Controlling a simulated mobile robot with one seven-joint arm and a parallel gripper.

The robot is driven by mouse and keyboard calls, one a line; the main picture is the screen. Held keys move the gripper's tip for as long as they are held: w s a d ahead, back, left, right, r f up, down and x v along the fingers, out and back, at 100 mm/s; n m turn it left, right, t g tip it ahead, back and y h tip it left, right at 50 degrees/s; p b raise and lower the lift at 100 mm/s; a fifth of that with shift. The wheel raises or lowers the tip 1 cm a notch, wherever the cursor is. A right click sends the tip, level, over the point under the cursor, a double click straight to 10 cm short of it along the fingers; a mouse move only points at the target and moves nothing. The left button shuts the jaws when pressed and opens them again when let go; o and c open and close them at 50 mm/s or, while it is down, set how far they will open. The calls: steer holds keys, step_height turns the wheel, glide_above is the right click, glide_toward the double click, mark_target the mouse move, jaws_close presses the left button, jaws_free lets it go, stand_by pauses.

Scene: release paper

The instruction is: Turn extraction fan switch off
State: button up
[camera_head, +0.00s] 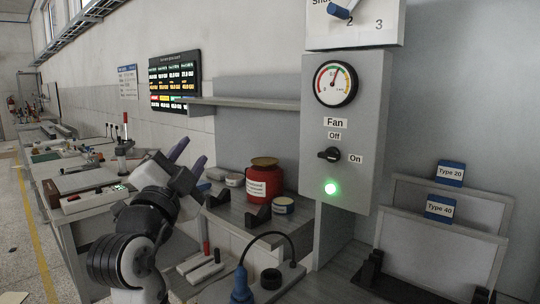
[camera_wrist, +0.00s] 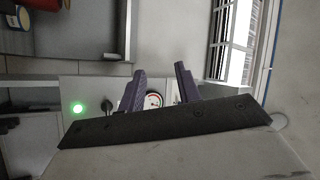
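The fan switch (camera_head: 328,154) is a black rotary knob on a grey control panel (camera_head: 362,100). Its handle lies roughly horizontal, in line with the "On" label at its right; "Off" is above it. A green lamp (camera_head: 331,188) is lit below the knob and also shows in the wrist view (camera_wrist: 77,107).
A pressure gauge (camera_head: 335,83) sits above the switch, and a numbered selector box (camera_head: 372,28) above that. A red canister (camera_head: 263,182) and a small tin (camera_head: 283,204) stand on the bench below. A shelf (camera_head: 250,103) juts out left of the panel. Framed boards (camera_head: 455,205) stand at right.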

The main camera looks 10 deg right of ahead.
steer(key=d+m+g+h, duration=0.4)
steer(key=d+m, duration=0.1)
steer(key=d, duration=0.3)
steer(key=m+g+h, duration=0.2)
steer(key=m+g, duration=0.4)
steer(key=m, duration=0.1)
glide_toward(326, 157)
steer(key=p+x, duration=0.4)
steer(key=x, duration=0.4)
steer(key=shift+w+d+p, duration=0.1)
steer(key=shift+d+p, duration=0.1)
steer(key=shift+p, duration=0.1)
jaws_close()
